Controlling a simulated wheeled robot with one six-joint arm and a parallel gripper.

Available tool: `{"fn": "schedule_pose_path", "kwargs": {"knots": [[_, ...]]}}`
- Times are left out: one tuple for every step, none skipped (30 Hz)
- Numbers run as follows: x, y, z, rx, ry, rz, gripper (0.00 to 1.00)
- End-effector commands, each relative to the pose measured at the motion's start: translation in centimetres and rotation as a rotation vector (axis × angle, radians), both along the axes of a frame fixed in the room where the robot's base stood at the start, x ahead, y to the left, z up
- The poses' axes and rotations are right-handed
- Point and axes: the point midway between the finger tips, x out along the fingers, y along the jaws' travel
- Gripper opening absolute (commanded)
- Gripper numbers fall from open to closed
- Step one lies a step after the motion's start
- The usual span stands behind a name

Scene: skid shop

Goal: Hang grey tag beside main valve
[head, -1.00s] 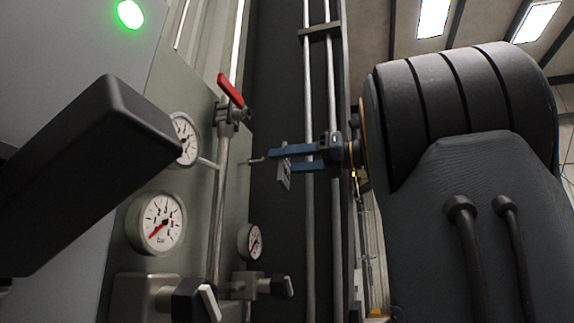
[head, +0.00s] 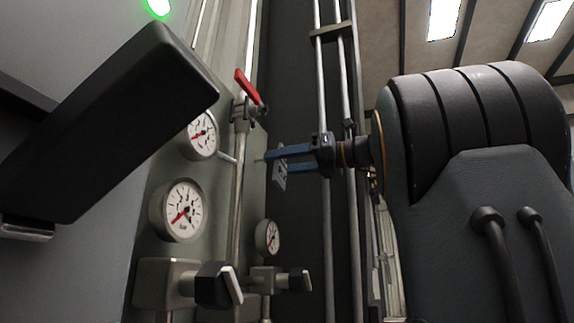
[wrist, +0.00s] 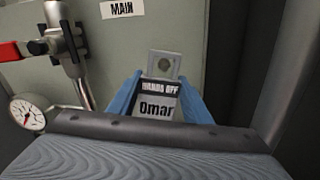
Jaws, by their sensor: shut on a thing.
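My gripper (head: 290,159) has two blue fingers shut on the grey tag (head: 280,175), which hangs tilted between them. In the wrist view the tag (wrist: 160,97) reads "HANDS OFF" and "Omar", with a hole in its top tab. The main valve (head: 246,108), with a red lever, stands left of and above my gripper. It also shows at the upper left of the wrist view (wrist: 62,38). A short peg (head: 259,161) shows at the fingertips, its far part hidden; I cannot tell whether it touches the tag.
A "MAIN" label (wrist: 122,8) is on the panel above the tag. Gauges (head: 182,210) and lower valves (head: 215,285) with black handles are at the left and below. Vertical pipes (head: 330,230) run behind my gripper. A dark post (head: 290,60) stands beside the panel.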

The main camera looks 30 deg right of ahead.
Motion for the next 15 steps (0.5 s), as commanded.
{"fn": "schedule_pose_path", "kwargs": {"knots": [[0.3,0.2,-0.1,0.0,0.0,0.001,0.2],[0.4,0.3,-0.1,0.0,0.0,0.001,0.2],[0.6,0.5,-0.1,0.0,0.0,0.002,0.2],[0.7,0.6,-0.2,0.0,0.0,0.002,0.2],[0.8,0.7,-0.2,0.0,0.0,0.002,0.2],[1.0,0.8,-0.2,0.001,0.0,0.002,0.2],[1.1,0.9,-0.2,0.001,0.0,0.002,0.2],[1.3,1.0,-0.2,0.0,0.0,0.002,0.2],[1.4,1.1,-0.2,0.0,0.0,0.001,0.2],[1.6,1.2,-0.2,0.0,0.0,0.001,0.2],[1.7,1.3,-0.3,-0.001,-0.001,0.001,0.2],[1.8,1.5,-0.3,-0.001,-0.001,0.002,0.2],[2.0,1.6,-0.3,-0.001,0.0,0.002,0.2],[2.0,1.6,-0.3,0.0,0.0,0.002,0.2],[2.1,1.7,-0.5,0.0,0.001,0.002,0.2]]}}
